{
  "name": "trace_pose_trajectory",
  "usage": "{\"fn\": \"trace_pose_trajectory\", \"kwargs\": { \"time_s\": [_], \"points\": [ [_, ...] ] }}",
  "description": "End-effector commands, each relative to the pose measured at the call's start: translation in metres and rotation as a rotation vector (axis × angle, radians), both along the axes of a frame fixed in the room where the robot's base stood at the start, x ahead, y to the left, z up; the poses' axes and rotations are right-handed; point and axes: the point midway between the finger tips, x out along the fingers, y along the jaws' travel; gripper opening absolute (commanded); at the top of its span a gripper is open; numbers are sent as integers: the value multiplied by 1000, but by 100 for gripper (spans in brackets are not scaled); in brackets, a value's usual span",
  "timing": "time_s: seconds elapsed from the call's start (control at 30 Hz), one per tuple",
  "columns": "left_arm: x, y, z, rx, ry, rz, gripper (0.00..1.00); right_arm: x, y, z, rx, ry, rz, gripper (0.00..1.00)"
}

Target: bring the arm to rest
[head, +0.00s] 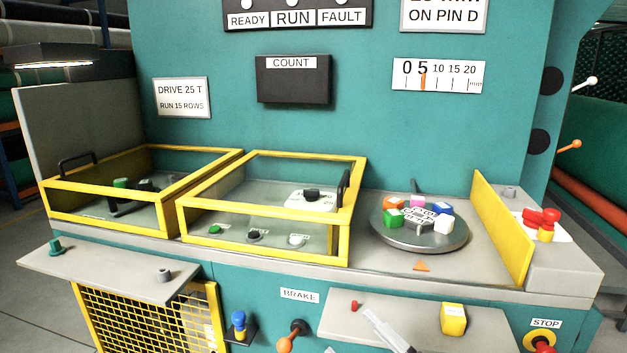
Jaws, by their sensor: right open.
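My left gripper is not in view.
Two yellow-framed clear guards (272,206) and a round turntable (420,236) with coloured blocks stand on the teal machine's ledge. An orange-tipped brake lever (286,343), a blue knob (239,325) and a red stop button (543,343) are low in front.

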Motion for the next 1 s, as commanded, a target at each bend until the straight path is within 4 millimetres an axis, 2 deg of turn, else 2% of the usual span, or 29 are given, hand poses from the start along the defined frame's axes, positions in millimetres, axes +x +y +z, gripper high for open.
{"fn": "trace_pose_trajectory", "kwargs": {
  "time_s": [0.13, 0.27, 0.4, 0.5, 0.6, 0.7, 0.8, 1.0],
  "points": [
    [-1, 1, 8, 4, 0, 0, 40, -1, -36, -61, 28, 278, -194, 66],
    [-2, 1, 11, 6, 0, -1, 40, -21, -70, -123, 17, 528, -343, 66],
    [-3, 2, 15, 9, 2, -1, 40, -63, -102, -188, -17, 798, -471, 66],
    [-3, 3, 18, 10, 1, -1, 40, -97, -119, -224, -45, 958, -533, 66],
    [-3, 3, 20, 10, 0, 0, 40, -125, -130, -247, -68, 1071, -570, 66],
    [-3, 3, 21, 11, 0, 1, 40, -142, -136, -259, -82, 1136, -588, 66],
    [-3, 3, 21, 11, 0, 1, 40, -148, -138, -264, -87, 1159, -594, 66],
    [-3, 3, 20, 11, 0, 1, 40, -148, -138, -264, -88, 1158, -594, 66]
  ]
}}
